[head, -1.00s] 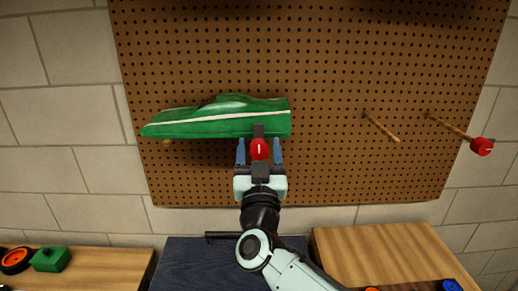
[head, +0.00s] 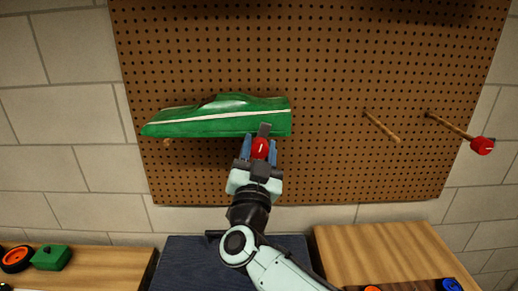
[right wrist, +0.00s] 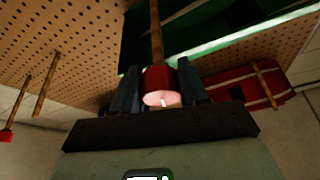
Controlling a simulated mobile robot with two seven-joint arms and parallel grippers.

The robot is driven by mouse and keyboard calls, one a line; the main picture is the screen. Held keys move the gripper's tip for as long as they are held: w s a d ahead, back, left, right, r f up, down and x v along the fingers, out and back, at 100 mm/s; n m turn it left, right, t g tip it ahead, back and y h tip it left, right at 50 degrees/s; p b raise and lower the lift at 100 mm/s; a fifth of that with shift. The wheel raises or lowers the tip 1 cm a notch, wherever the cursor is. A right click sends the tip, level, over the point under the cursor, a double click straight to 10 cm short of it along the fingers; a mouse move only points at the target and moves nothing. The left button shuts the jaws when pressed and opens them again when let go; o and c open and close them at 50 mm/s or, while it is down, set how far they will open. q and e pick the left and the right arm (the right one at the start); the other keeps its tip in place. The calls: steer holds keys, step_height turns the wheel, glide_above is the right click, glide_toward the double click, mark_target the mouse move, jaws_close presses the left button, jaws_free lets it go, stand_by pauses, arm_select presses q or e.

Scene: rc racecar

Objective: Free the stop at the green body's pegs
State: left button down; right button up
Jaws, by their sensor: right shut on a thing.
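The green body (head: 215,120) with a white stripe hangs on the pegboard, left of centre. My right gripper (head: 260,149) is at its lower right end, with its blue fingers shut on a red stop (head: 261,148). In the right wrist view the stop (right wrist: 159,86) sits between the two fingers (right wrist: 160,90), and a wooden peg (right wrist: 155,35) runs up from it. The stop appears still on the peg's end. The green body (right wrist: 215,47) is just above it. A second peg end (head: 167,141) shows under the body's left part. My left gripper is out of view.
To the right, the pegboard (head: 330,60) carries a bare peg (head: 381,126) and a peg with another red stop (head: 482,146). A red body (right wrist: 235,90) shows in the right wrist view. Wooden tables (head: 385,255) with parts stand below on both sides.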

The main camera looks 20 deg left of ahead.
steer(key=m+h, duration=0.1)
steer(key=m, duration=0.1)
steer(key=m+h, duration=0.1)
steer(key=m, duration=0.2)
steer(key=shift+a+r+h+p, duration=0.1)
steer(key=shift+a+h+p, duration=0.05)
steer(key=shift+h+p, duration=0.2)
steer(key=m+h, duration=0.1)
steer(key=m, duration=0.1)
steer(key=m+g+p, duration=0.1)
steer(key=m, duration=0.1)
steer(key=shift+m+h, duration=0.35)
steer(key=shift+m, duration=0.05)
steer(key=m+g+h+p, duration=0.1)
steer(key=m, duration=0.3)
steer(key=shift+r+g, duration=0.1)
steer(key=shift+g, duration=0.3)
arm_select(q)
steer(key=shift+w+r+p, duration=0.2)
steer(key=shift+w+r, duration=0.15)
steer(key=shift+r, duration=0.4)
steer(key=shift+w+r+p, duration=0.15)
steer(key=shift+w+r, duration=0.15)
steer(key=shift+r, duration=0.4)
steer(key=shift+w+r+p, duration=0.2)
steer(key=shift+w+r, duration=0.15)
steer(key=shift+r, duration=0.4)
arm_select(e)
steer(key=shift+m+g, duration=0.6)
steer(key=shift+m, duration=1)
